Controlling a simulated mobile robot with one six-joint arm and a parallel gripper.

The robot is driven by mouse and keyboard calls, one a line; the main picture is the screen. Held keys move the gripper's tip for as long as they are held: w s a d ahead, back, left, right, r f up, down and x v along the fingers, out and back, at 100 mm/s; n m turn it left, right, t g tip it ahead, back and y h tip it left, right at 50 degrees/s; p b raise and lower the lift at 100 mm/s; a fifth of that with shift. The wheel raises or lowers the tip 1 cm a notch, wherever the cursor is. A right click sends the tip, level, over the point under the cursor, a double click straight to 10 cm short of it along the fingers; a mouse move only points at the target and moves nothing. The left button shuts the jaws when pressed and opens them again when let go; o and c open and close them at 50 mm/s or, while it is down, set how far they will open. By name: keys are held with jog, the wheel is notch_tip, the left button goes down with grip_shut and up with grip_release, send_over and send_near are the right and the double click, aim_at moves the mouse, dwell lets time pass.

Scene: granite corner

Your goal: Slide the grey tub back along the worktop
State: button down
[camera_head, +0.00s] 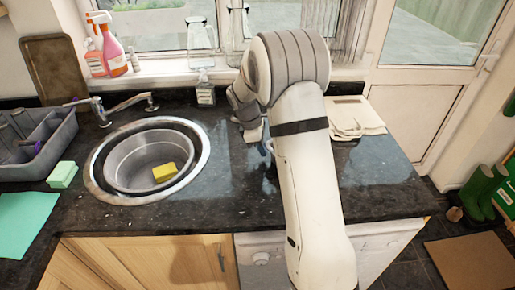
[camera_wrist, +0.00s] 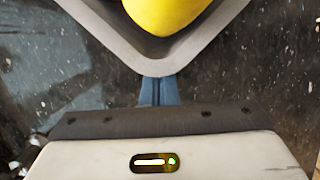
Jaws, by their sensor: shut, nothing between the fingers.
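The grey tub (camera_wrist: 112,38) shows in the wrist view at the top, with one rounded corner towards my gripper. A smooth yellow thing (camera_wrist: 165,12) lies inside it, cut off by the frame edge. My gripper (camera_wrist: 158,82) has its blue fingers shut and empty, right at the outside of that corner; I cannot tell whether they touch it. In the head view my gripper (camera_head: 269,147) is low over the dark speckled worktop (camera_head: 225,190), and the tub is hidden behind my arm.
A sink (camera_head: 95,180) with a yellow sponge (camera_head: 164,172) in its bowl lies left. A grey caddy (camera_head: 35,140) stands further left. A soap bottle (camera_head: 205,95) stands near the window sill. Folded beige cloth (camera_head: 355,118) lies right. Worktop in front of the cloth is clear.

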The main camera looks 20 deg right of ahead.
jog(key=shift+w+a, duration=0.15)
jog(key=shift+a, duration=0.25)
jog(key=a, duration=0.1)
jog(key=w+a+p, duration=0.1)
jog(key=shift+a, duration=0.35)
jog(key=shift+w+a+r+b, duration=0.2)
jog(key=shift+a+r, duration=0.05)
jog(key=shift+r, duration=0.15)
jog(key=shift+w+a+r+b, duration=0.15)
jog(key=shift+w+a+r, duration=0.05)
jog(key=shift+r, duration=0.2)
jog(key=s+a+r+m, duration=0.1)
jog(key=s+r+m, duration=0.3)
jog(key=r, duration=0.8)
jog(key=s+r+m+t+y, duration=0.1)
jog(key=s+m+t+y, duration=0.2)
jog(key=s+m, duration=0.6)
jog(key=s+d+t, duration=0.1)
jog(key=s, duration=1.6)
jog(key=shift+s+m+b, duration=0.25)
jog(key=shift+m+b, duration=0.15)
